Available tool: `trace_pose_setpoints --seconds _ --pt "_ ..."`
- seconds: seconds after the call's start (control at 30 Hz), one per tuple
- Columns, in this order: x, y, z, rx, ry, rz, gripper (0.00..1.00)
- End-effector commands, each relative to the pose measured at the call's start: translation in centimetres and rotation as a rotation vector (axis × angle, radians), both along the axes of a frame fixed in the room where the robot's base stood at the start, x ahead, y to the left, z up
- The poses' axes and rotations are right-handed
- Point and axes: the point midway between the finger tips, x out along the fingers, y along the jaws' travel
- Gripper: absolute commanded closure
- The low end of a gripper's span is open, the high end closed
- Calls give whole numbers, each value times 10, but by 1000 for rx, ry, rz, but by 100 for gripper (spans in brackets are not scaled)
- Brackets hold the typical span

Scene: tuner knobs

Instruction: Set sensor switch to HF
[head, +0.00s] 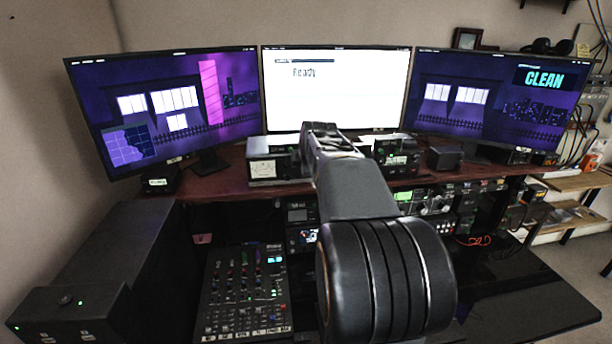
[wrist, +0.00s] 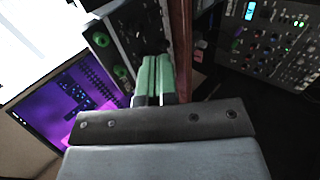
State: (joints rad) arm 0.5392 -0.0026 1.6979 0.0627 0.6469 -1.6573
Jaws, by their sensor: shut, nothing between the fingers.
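In the wrist view a dark device panel (wrist: 138,28) with small knobs stands directly beyond my gripper (wrist: 155,60). The two pale green fingers are together and empty, with their tips over or close to the panel; I cannot tell if they touch it. The sensor switch cannot be made out, and its setting is not readable. In the head view my gripper (head: 320,130) is above the desk, in front of the middle monitor, and hides part of the equipment there. A tuner-like box (head: 268,168) with a white meter is left of it. Another box (head: 397,155) with green lights is right of it.
The reddish desk edge (wrist: 183,40) runs close beside my fingers. Three monitors stand behind, including the white middle one (head: 335,85). A mixer (head: 245,290) and a dark box (head: 70,310) are below left. Racked gear (head: 430,203) sits under the desk.

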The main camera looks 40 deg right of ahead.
Motion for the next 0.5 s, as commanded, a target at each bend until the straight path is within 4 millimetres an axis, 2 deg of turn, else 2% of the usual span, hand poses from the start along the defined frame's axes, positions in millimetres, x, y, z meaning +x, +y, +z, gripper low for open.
trace_pose_setpoints --seconds 0.2,0.5 --pt "-14 8 23 -1 -2 0 100" --pt "-19 12 32 0 1 3 100"
